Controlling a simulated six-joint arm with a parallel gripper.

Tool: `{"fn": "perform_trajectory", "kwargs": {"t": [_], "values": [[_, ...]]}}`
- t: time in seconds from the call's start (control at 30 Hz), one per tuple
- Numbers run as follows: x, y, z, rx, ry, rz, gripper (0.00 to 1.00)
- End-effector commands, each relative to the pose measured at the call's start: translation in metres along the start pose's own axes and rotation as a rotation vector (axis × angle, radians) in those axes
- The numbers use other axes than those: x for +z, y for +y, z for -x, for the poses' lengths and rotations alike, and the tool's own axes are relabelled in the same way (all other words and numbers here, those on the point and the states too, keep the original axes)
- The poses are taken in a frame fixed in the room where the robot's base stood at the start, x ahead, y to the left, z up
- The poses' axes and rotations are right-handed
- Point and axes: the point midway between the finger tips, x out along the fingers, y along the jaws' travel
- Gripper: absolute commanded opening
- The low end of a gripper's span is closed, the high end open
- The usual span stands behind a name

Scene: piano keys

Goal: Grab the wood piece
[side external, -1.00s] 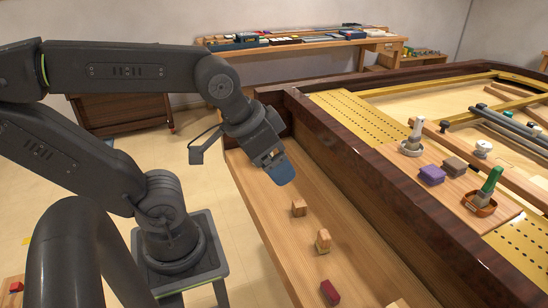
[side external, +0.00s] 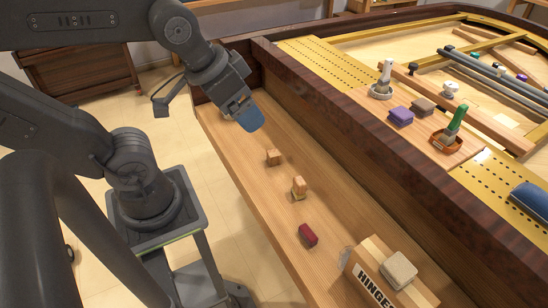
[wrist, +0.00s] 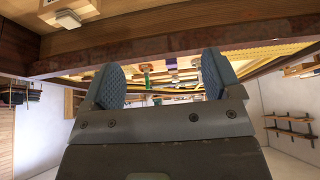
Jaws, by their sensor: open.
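A small plain wood block (side external: 273,157) lies on the long wooden ledge (side external: 245,165) in the side view. A second small wood piece (side external: 299,187), seemingly of stacked parts, lies nearer the camera. Which one is meant cannot be told. My gripper (side external: 246,117), with blue fingertip pads, is above the ledge, up and left of the plain block in the picture and apart from it. In the wrist view my gripper (wrist: 160,80) has its two blue pads wide apart with nothing held between them. Neither small wood piece shows clearly in the wrist view.
A dark red block (side external: 308,235) and a HINGES box (side external: 370,280) with a beige block (side external: 398,270) on it are further along the ledge. A tall dark wooden rim (side external: 380,155) borders the ledge. Tools and a purple block (side external: 401,116) sit beyond it.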

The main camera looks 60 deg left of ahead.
Motion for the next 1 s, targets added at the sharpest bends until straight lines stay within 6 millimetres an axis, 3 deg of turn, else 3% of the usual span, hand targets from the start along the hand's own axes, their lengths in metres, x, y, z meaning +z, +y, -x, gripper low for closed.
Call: {"fn": "perform_trajectory", "kwargs": {"t": [0.1, 0.23, 0.57, 0.77, 1.0], "values": [[0.0, 0.0, 0.0, 0.0, 0.0, 0.0, 0.84], [0.0, 0.0, 0.0, 0.0, 0.0, 0.0, 0.73], [-0.007, -0.004, -0.005, -0.012, -0.015, 0.038, 0.72], [-0.04, -0.028, -0.039, -0.081, -0.083, 0.263, 0.72], [-0.077, -0.077, -0.11, -0.193, -0.162, 0.613, 0.72]]}}
